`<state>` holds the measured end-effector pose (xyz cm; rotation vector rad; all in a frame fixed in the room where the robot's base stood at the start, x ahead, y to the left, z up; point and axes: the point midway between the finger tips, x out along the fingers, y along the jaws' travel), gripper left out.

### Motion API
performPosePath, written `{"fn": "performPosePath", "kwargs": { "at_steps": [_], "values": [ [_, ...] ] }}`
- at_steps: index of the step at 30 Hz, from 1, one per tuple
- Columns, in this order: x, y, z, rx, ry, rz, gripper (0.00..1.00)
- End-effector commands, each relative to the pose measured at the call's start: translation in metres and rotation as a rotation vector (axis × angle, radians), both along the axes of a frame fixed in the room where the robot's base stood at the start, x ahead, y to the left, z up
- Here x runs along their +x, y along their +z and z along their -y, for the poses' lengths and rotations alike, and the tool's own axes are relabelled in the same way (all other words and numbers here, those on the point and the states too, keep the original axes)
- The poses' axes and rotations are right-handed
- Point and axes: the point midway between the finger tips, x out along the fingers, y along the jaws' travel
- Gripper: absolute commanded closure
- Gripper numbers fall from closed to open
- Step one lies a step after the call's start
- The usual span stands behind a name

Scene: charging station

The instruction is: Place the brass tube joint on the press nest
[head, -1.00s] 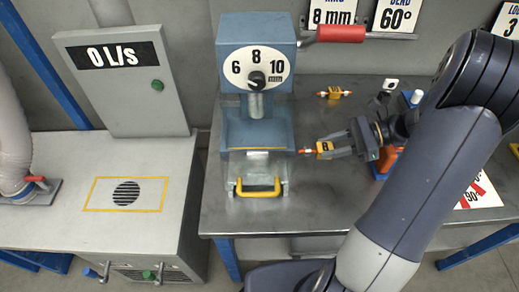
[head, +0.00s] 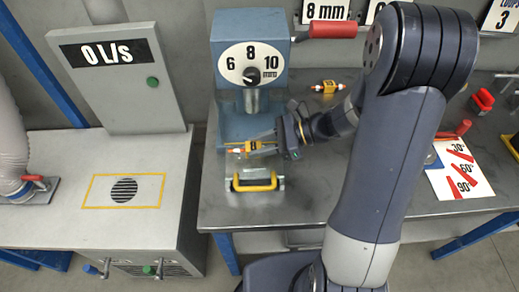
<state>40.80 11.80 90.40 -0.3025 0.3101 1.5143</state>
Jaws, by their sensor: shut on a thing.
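A small tube joint (head: 252,148) with a yellow block, a dark mark on it and orange-white ends is held by my gripper (head: 266,144), which is shut on it. It lies roughly level, pointing left, in front of the press column and over the front of the blue press (head: 238,125). The press nest (head: 238,166) is the grey plate area below it, partly hidden by the joint and fingers. I cannot tell whether the joint touches the nest or is above it. My gripper reaches in from the right.
A similar yellow tube piece (head: 327,87) lies on the bench behind my arm. The press has a yellow front handle (head: 255,184) and a red lever (head: 333,30) sticking out right. An angle card (head: 463,170) lies at right. The front bench strip is clear.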

Motion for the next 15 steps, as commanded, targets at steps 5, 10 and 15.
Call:
{"fn": "performPosePath", "kwargs": {
  "at_steps": [5,10,15],
  "values": [
    [-0.001,-0.022,0.0,0.001,0.0,-0.004,0.94],
    [0.0,-0.024,0.0,0.0,0.001,0.0,0.94],
    [0.0,-0.026,0.0,0.001,0.001,0.0,0.94]
  ]
}}
